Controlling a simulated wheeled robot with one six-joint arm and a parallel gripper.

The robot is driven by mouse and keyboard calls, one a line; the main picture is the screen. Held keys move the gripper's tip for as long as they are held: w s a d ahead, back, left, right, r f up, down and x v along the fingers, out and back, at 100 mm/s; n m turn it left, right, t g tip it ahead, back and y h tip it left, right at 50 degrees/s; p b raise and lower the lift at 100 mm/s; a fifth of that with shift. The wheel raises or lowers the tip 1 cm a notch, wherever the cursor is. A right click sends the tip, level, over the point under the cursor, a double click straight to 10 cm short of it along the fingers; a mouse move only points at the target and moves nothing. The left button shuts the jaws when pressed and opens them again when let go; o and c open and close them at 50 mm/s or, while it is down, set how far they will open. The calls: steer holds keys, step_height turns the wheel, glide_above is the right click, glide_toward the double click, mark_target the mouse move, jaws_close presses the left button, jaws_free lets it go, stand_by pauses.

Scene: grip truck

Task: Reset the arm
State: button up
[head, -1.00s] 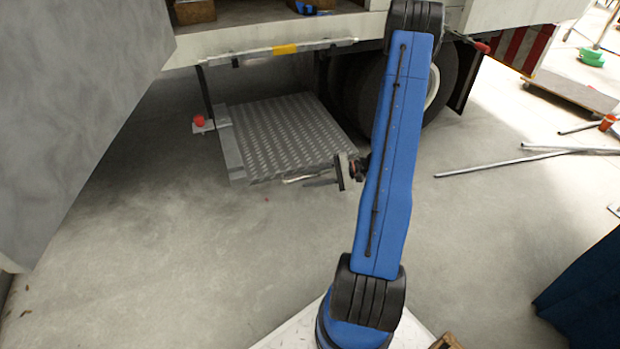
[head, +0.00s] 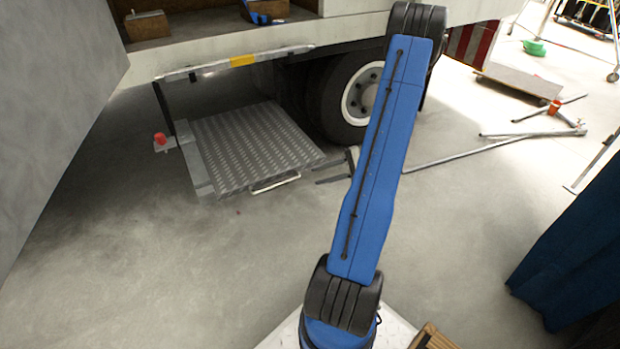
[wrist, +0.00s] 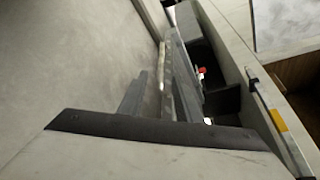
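My arm, blue with black joints, rises across the middle of the head view. My gripper (head: 322,173) shows left of the blue link, near the right front corner of the grey tread-plate lift platform (head: 250,145). Its two fingers point left and stand apart, with nothing seen between them. In the wrist view, the gripper (wrist: 158,88) reaches forward from a dark bar, over the floor and beside the platform. The blue link hides part of the gripper's wrist.
The truck bed (head: 200,45) overhangs the platform, with a wheel (head: 357,95) behind my arm. A red knob (head: 160,139) sits at the platform's left. Metal poles (head: 470,152) lie right. Dark blue cloth (head: 580,255) stands lower right. The front floor is clear.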

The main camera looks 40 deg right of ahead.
steer(key=shift+s+d+r, duration=0.1)
steer(key=shift+s+d, duration=0.25)
steer(key=shift+d, duration=0.15)
steer(key=a+r+n+g+h, duration=0.3)
steer(key=a+r+n+g, duration=0.15)
steer(key=a+r, duration=0.5)
steer(key=a+r+n+g+h, duration=0.25)
steer(key=a+r+g, duration=0.3)
steer(key=a, duration=0.65)
steer(key=s+a+r+n+t+h, duration=0.5)
steer(key=s+a+r+n+h, duration=0.1)
steer(key=s+a+r, duration=0.5)
steer(key=s+r+h, duration=0.1)
steer(key=s, duration=0.1)
steer(key=shift+s+a+t, duration=0.4)
